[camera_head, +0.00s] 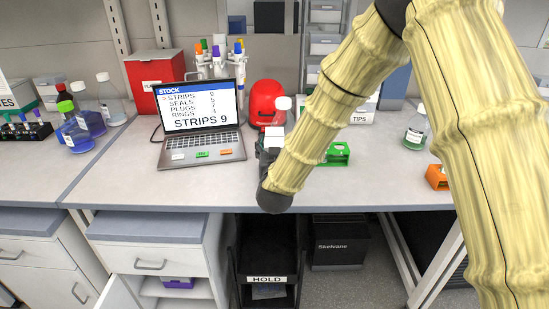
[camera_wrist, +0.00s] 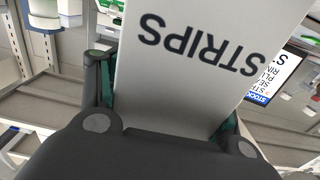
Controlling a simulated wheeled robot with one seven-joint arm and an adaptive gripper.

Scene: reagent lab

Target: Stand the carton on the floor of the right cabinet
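A pale grey carton lettered "STRIPS" (camera_wrist: 195,60) fills the middle of the wrist view, between the dark fingers with green pads of my gripper (camera_wrist: 168,110). My gripper looks shut on the carton. In the head view my gripper (camera_head: 270,150) is above the bench near its front edge, right of the laptop; my forearm hides much of it. A small white part of the carton (camera_head: 274,141) shows there. The white cabinet (camera_head: 152,228) at lower left, the right one of two, has a drawer above an open compartment with a shelf; its door (camera_head: 118,293) stands open. Its floor is not clearly visible.
A laptop (camera_head: 202,143) showing "STRIPS 9" stands on the bench. A red rounded object (camera_head: 266,103), bottles and a green rack (camera_head: 337,154) are near. A purple item (camera_head: 178,283) is in the cabinet. A black "HOLD" rack (camera_head: 266,240) stands right of it.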

